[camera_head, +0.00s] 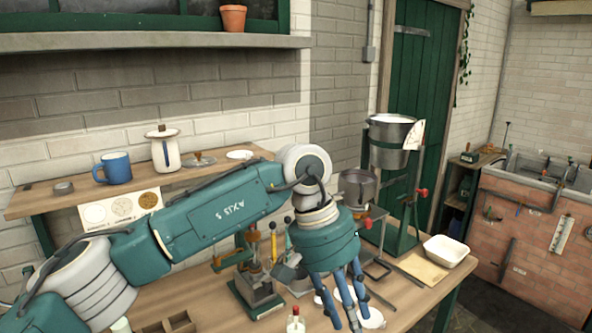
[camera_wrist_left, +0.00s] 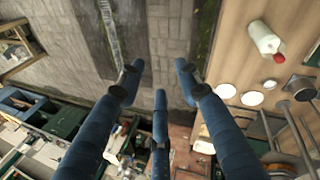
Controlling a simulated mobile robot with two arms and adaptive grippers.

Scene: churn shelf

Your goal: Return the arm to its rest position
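My left arm (camera_head: 225,210) comes in from the left and stretches across the picture, in front of the wall shelf and above the workbench. My left gripper (camera_head: 348,305) hangs with its blue fingers pointing down over the bench. In the left wrist view, its three fingers (camera_wrist_left: 160,76) are spread apart with nothing between them. My right gripper is in neither view.
The workbench (camera_head: 210,296) carries a green-based press (camera_head: 255,288), a red-capped white bottle (camera_head: 295,321) and white dishes (camera_head: 371,318) near my fingers. A metal bucket (camera_head: 390,155) hangs in a green stand at right. A wooden shelf (camera_head: 50,203) holds a blue mug (camera_head: 116,168).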

